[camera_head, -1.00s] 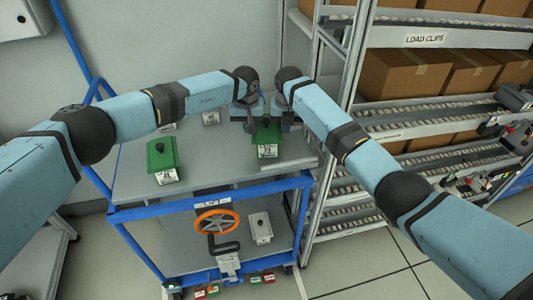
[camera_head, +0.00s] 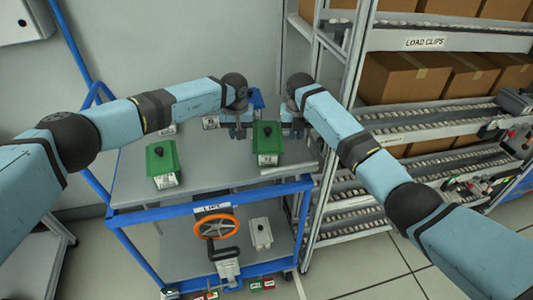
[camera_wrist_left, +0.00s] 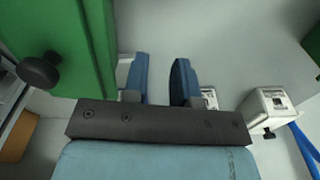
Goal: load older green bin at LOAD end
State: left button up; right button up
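Two green bins with black knobs and white labels stand on the cart's grey top. One green bin (camera_head: 162,158) is at the left, the other green bin (camera_head: 268,138) at the right, between my two grippers. My left gripper (camera_head: 238,130) is just left of the right bin, apart from it. In the left wrist view the left gripper (camera_wrist_left: 158,82) is open, with nothing between its blue fingers. A green bin (camera_wrist_left: 75,40) fills that view's left side. My right gripper (camera_head: 293,124) is beside the right bin's right side; its finger gap is unclear.
The blue-framed cart (camera_head: 150,210) has an orange handwheel (camera_head: 216,222) and a grey box (camera_head: 260,233) below. Small pale bins (camera_head: 210,122) stand at the back. A roller rack (camera_head: 345,95) marked LOAD CLIPS, with cardboard boxes (camera_head: 403,76), is close on the right.

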jog(key=shift+o, duration=0.9)
jog(key=shift+r, duration=0.15)
pick_arm(q)
notch_tip(320, 180, up, 12)
jog(key=shift+s, duration=0.45)
pick_arm(e)
notch_tip(320, 180, up, 12)
jog(key=shift+s, duration=0.45)
pick_arm(q)
jog(key=shift+f, duration=0.1)
pick_arm(e)
jog(key=shift+f, duration=0.25)
